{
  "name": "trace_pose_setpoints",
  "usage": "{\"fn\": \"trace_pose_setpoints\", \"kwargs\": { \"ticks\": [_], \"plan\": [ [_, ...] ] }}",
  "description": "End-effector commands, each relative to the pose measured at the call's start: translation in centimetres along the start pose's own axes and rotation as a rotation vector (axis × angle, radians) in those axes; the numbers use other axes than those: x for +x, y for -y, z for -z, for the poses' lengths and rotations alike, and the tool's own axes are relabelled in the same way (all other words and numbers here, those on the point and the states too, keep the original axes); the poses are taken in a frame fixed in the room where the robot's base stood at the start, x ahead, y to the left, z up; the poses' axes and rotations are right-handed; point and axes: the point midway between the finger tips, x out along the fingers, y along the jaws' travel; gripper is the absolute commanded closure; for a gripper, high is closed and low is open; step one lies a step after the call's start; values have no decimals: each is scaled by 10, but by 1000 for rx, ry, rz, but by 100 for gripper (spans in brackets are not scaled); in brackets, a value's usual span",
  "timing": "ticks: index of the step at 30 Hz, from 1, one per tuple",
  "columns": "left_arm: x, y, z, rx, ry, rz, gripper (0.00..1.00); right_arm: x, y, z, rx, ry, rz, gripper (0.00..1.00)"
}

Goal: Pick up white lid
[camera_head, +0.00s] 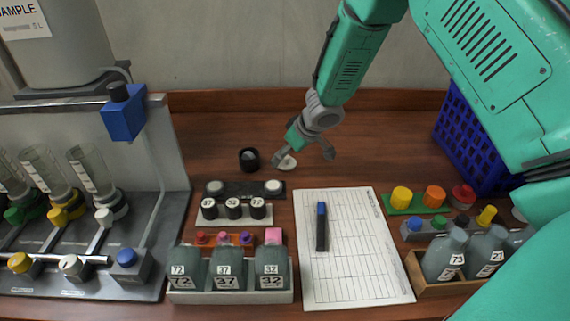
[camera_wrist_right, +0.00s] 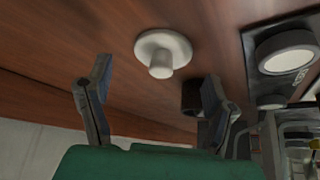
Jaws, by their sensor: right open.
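The white lid (camera_head: 287,163) lies on the brown table towards the back, beside a black cap (camera_head: 249,159). In the right wrist view the white lid (camera_wrist_right: 152,45) is a round disc with a short stem facing the camera. My right gripper (camera_head: 304,155) is over the table close to the lid, with one finger partly overlapping it in the head view. In the wrist view the right gripper (camera_wrist_right: 157,76) is spread open and empty, and the lid appears just beyond the gap between its fingers. My left gripper does not show.
A dark rack with white caps (camera_head: 244,189), a rack of black numbered caps (camera_head: 233,210) and a bottle tray (camera_head: 230,297) stand in front. A paper sheet (camera_head: 355,270) holds a marker (camera_head: 321,228). A blue basket (camera_head: 470,140) stands right.

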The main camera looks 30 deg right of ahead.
Motion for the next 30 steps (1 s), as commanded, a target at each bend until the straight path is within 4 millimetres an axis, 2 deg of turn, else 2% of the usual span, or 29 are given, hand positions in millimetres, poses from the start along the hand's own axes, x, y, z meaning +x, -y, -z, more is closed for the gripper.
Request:
{"fn": "trace_pose_setpoints", "kwargs": {
  "ticks": [1,4,12,13,15,16,26,30],
  "plan": [
    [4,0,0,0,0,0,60,10,0,-1,1,1,0,25],
    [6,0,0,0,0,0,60,19,0,-1,1,0,-1,25],
    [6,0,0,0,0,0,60,20,0,0,1,-1,-1,25],
    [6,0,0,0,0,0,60,20,0,0,1,-1,-1,32],
    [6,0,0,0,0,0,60,21,0,0,1,0,-1,56],
    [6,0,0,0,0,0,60,21,0,0,1,0,-1,63],
    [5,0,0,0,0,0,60,20,0,0,1,0,0,63],
    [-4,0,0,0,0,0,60,10,0,6,1,-1,0,63]
  ]
}}
